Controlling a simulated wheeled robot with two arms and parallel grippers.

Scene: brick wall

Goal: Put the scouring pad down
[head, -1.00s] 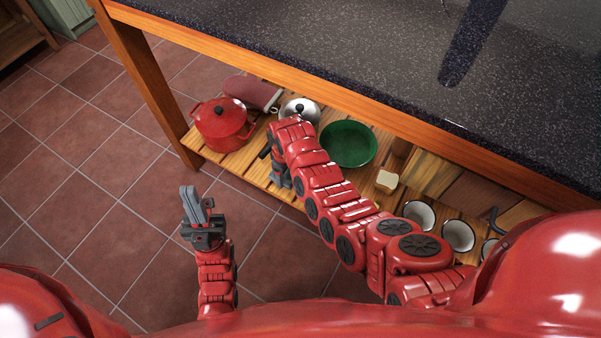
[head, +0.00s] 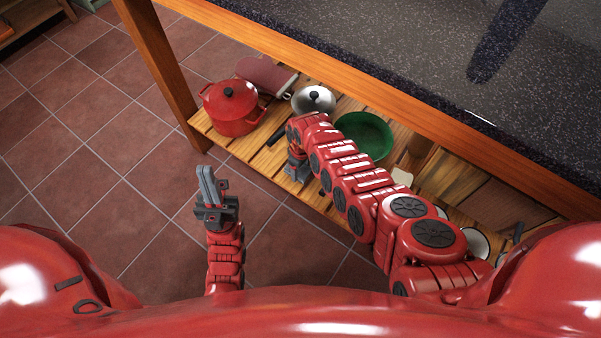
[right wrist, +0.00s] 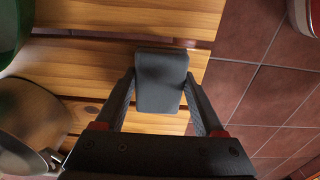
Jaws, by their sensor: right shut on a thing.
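The scouring pad (right wrist: 161,82) is a dark grey rounded block in the right wrist view. My right gripper (right wrist: 163,100) is shut on it, one finger on each side. The pad shows over the slats of the wooden shelf (right wrist: 125,60), near its front edge; I cannot tell whether it touches the wood. In the head view my right gripper (head: 297,168) is mostly covered by my own arm, and the pad cannot be made out there. My left gripper (head: 212,188) is over the floor, apart from the shelf; its finger gap is unclear.
On the low shelf stand a red pot (head: 232,108), a dark red mitt-like item (head: 266,75), a steel lidded pan (head: 313,100) and a green bowl (head: 364,136). White-rimmed bowls (head: 476,243) sit further right. The dark countertop (head: 400,60) overhangs the shelf.

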